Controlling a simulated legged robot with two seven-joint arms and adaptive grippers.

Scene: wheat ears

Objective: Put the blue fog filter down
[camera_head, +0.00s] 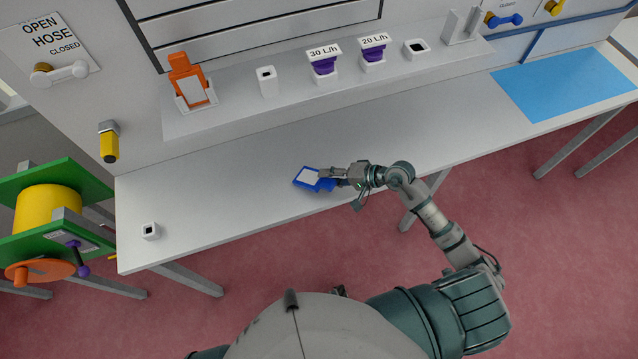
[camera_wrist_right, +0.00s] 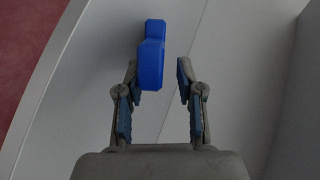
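The blue fog filter (camera_head: 302,182), with a pale panel on its face, appears to lie on the white table near its front edge. In the right wrist view, the filter's blue handle (camera_wrist_right: 151,62) reaches back toward the fingers. My right gripper (camera_head: 331,178) is at the filter's right end. In the wrist view its two fingers (camera_wrist_right: 156,80) are spread apart. The handle is close to the left finger, and a clear gap separates it from the right finger. I cannot tell whether the left finger touches it. My left gripper is not in view.
The white table (camera_head: 240,200) is mostly clear around the filter. A small white socket (camera_head: 151,231) stands at its left end. An orange filter (camera_head: 188,80), purple filters (camera_head: 325,66) and empty holders (camera_head: 267,80) stand on the back shelf. A blue mat (camera_head: 565,82) lies at right.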

